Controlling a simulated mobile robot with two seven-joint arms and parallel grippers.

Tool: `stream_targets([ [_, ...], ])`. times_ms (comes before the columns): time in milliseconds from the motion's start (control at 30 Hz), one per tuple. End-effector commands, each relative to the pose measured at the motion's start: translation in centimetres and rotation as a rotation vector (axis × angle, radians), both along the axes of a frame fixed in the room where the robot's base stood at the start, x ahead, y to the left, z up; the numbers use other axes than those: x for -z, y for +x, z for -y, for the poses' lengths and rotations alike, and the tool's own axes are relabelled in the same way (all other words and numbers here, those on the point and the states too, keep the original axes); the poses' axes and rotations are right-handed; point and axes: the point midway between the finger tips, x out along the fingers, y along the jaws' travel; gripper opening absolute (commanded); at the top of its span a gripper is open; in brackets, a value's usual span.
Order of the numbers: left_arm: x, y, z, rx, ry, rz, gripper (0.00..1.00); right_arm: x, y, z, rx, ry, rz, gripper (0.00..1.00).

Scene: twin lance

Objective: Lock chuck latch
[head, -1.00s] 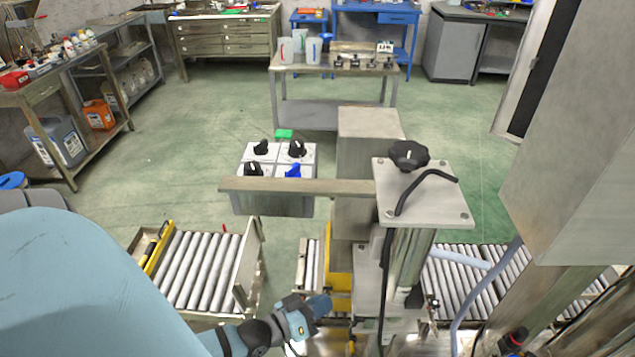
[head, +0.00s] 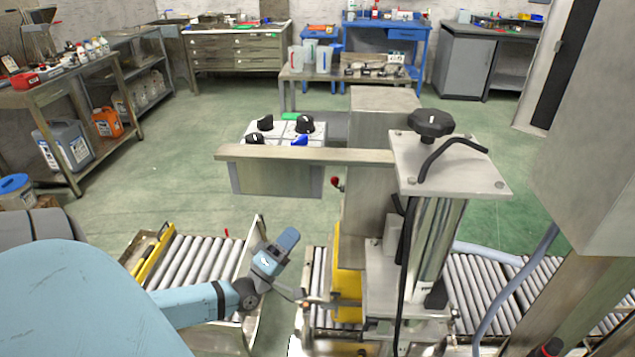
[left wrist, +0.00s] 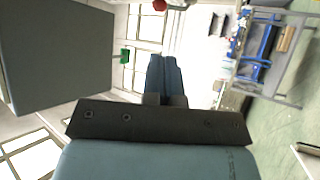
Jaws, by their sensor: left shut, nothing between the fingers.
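My left gripper (head: 285,243) is raised in front of the roller conveyor, left of the metal machine column (head: 375,190). In the left wrist view its two blue fingers (left wrist: 163,76) are together, with nothing between them. It stands apart from the machine. I cannot pick out the chuck latch with certainty in either view. Small metal fittings (head: 325,304) show low on the machine, right of the gripper, but their function is unclear. My right gripper is not in view.
A control box (head: 278,178) with black and blue knobs stands behind a horizontal metal bar (head: 300,154). A black handwheel (head: 431,123) tops the machine. A yellow panel (head: 348,270) and roller conveyors (head: 195,270) lie below. Green floor is open behind.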

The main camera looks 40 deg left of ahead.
Motion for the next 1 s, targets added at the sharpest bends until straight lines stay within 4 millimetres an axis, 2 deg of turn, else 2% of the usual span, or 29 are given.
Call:
stream_targets([
  [167, -1.2, 2.0, 0.0, 0.000, 0.001, 0.004, 0.00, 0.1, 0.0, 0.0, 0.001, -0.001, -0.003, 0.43],
  [600, -5.4, 9.8, -0.1, 0.000, 0.002, 0.003, 0.00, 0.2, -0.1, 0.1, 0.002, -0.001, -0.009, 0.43],
  [800, -6.4, 11.7, -0.2, 0.000, 0.001, 0.001, 0.00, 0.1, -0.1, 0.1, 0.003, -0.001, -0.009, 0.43],
  [1000, -6.6, 12.1, -0.2, 0.000, 0.001, 0.000, 0.00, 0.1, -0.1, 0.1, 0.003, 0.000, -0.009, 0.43],
])
